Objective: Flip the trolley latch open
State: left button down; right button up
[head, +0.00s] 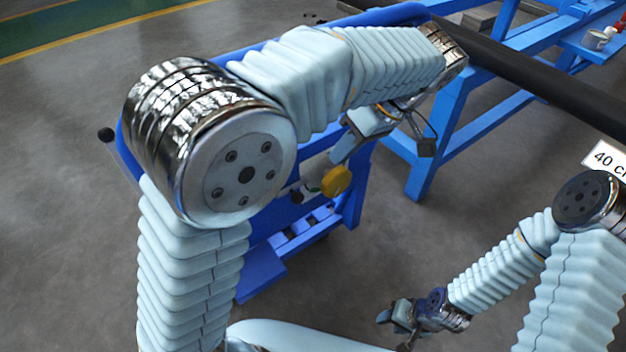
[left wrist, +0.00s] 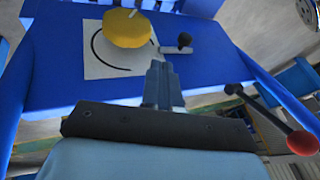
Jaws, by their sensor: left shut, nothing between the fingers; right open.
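The blue trolley (head: 262,270) stands under my left arm in the head view, which hides much of it. In the left wrist view its blue panel (left wrist: 60,60) carries a yellow round knob (left wrist: 127,28) on a white plate with a black arc. The yellow knob also shows in the head view (head: 336,181), below my left gripper (head: 343,155).
A rod with a red ball (left wrist: 302,143) sticks out at the right in the left wrist view. My right gripper (head: 392,322) is open over bare floor. A blue frame (head: 425,170) with a long black bar (head: 545,85) stands behind the trolley.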

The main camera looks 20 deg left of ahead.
aim_at(297, 199)
pick_arm(q)
jog(key=x, duration=0.5)
jog(key=shift+s+a+f+b, duration=0.1)
jog(key=shift+s+a+b, duration=0.1)
jog(key=shift+s+b, duration=0.1)
jog(key=shift+s+a+f, duration=0.25)
jog(key=shift+s+a, duration=0.2)
jog(key=shift+s, duration=0.1)
jog(key=shift+s+a+f, duration=0.3)
jog(key=shift+s+a, duration=0.15)
jog(key=shift+s, duration=0.15)
pick_arm(e)
jog(key=shift+d+f, duration=0.2)
jog(key=shift+f, duration=0.3)
jog(key=shift+w, duration=0.1)
pick_arm(q)
jog(key=s+a, duration=0.2)
jog(key=s, duration=0.1)
jog(key=shift+a, duration=0.15)
jog(key=shift+w, duration=0.1)
pick_arm(e)
jog(key=shift+s+a, duration=0.55)
jog(key=shift+s, duration=0.2)
jog(key=shift+r, duration=0.1)
